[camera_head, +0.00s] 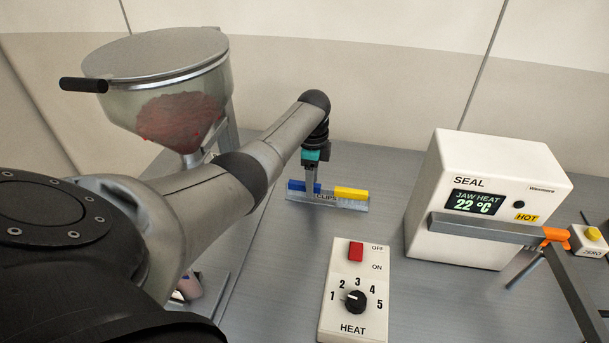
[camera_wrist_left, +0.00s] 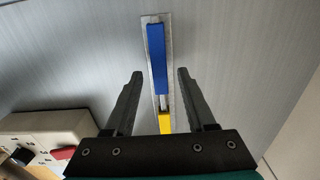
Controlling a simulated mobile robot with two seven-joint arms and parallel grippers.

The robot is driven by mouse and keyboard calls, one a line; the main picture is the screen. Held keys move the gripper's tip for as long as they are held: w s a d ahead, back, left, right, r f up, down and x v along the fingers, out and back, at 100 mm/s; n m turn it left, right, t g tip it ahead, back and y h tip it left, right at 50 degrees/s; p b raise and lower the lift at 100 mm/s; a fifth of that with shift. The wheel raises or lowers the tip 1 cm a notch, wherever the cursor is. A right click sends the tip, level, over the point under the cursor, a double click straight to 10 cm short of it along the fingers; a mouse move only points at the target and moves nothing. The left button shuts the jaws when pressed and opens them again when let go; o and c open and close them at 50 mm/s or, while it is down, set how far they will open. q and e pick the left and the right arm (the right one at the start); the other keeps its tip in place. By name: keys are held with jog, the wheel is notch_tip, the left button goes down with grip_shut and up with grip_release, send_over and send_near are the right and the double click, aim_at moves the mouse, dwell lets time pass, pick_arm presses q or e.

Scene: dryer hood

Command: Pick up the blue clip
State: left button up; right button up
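The blue clip (camera_head: 297,186) lies on the left part of a grey holder (camera_head: 327,203) marked "CLIPS", on the counter. It also shows in the left wrist view as a long blue bar (camera_wrist_left: 157,57). A yellow clip (camera_head: 351,193) lies in line with it on the same holder. My left gripper (camera_head: 311,189) points down over the holder, near the blue clip's right end. In the left wrist view its fingers (camera_wrist_left: 157,84) are spread apart, one on each side of the clips' line, with nothing between them gripped. My right gripper is not in view.
A heat control box (camera_head: 354,300) with a red switch and dial stands in front of the holder. A white SEAL machine (camera_head: 484,190) stands to the right. A lidded hopper (camera_head: 175,85) with red contents is at back left.

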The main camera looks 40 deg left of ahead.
pick_arm(q)
grip_shut()
jog(key=shift+r, duration=0.15)
dwell(0.5)
notch_tip(320, 180, up, 20)
jog(key=p, duration=1.5)
jog(key=shift+p, duration=0.35)
jog(key=shift+d, duration=0.1)
